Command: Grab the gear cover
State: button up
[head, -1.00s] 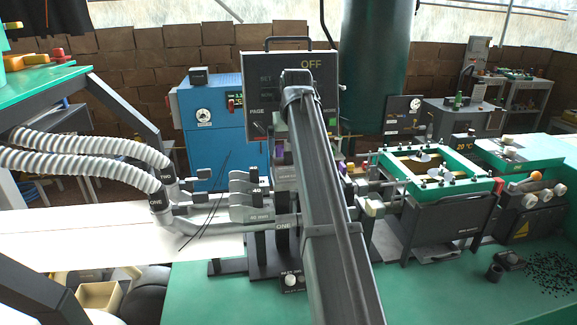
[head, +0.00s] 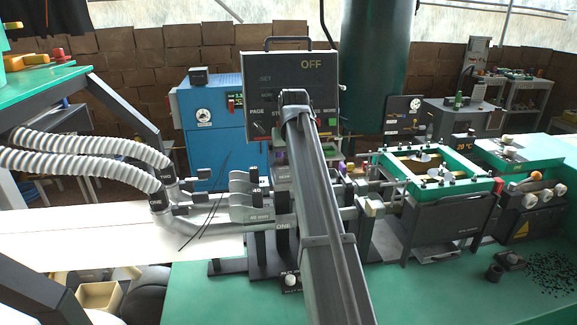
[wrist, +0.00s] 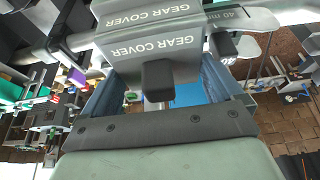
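The gear cover (wrist: 165,45) is a grey folded metal cover marked "GEAR COVER" in white. It fills the upper middle of the wrist view. A black block-shaped knob (wrist: 170,78) sticks out from it toward me. My gripper (wrist: 160,95) is open, with one blue-grey finger on each side of the knob. A gap shows between the knob and each finger, and the fingertips partly disappear against the cover. In the head view, my arm hides the gripper, and I cannot make out the cover.
In the head view, the paper machine (head: 250,195) has grey levers and two ribbed hoses (head: 80,155) at its left. A dark control panel (head: 265,80) reading "OFF" stands behind my arm. A green-framed unit (head: 430,175) stands to the right.

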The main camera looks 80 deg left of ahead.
jog(key=c, duration=0.4)
jog(key=shift+r, duration=0.1)
jog(key=shift+c, duration=0.2)
